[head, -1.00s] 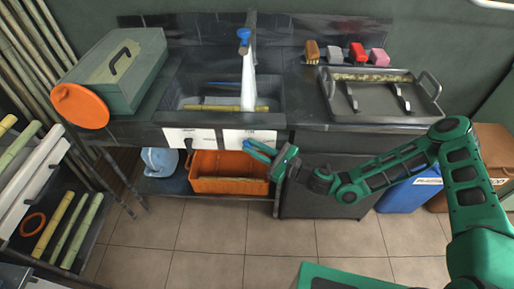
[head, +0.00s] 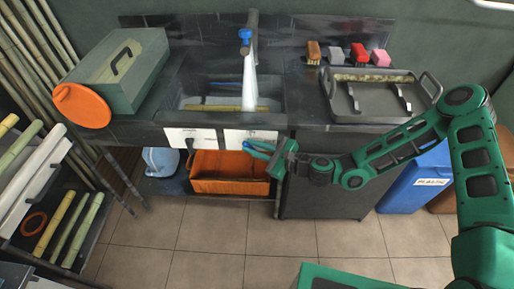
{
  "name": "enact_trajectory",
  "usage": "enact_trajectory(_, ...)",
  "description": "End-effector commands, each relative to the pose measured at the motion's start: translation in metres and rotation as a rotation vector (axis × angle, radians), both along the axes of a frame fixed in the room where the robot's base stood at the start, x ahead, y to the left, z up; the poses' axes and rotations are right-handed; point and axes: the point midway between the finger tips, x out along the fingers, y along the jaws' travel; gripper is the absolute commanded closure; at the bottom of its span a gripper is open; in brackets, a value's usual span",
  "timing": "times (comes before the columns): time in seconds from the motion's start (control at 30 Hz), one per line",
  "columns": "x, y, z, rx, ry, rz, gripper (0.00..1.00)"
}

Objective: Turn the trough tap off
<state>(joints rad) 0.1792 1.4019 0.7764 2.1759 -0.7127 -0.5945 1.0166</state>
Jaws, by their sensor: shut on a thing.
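The sink trough (head: 182,104) is set in the dark counter, and a grey spout (head: 251,20) with a blue part (head: 245,37) stands over it. A white stream (head: 249,80) runs from the spout into the basin. Two white labels sit on the counter front; the left one (head: 195,137) has a dark lever below it. My gripper (head: 258,147) is at the lower edge of the right label (head: 245,135), shut on a narrow blue handle, mostly hidden between the green fingers. The label text is too small to read.
An orange crate (head: 215,180) stands on the shelf under the sink, just below my gripper. A green box (head: 125,75) and orange disc (head: 80,104) are at left. The tiled floor in front is clear.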

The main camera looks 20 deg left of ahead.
Motion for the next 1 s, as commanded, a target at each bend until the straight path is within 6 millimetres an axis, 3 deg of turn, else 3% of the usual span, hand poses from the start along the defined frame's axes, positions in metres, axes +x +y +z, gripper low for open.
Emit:
enact_trajectory(0.03,0.008,0.001,0.006,-0.031,-0.024,-0.013,1.0)
enact_trajectory(1.0,0.002,0.02,0.008,-0.698,-0.187,-0.013,1.0)
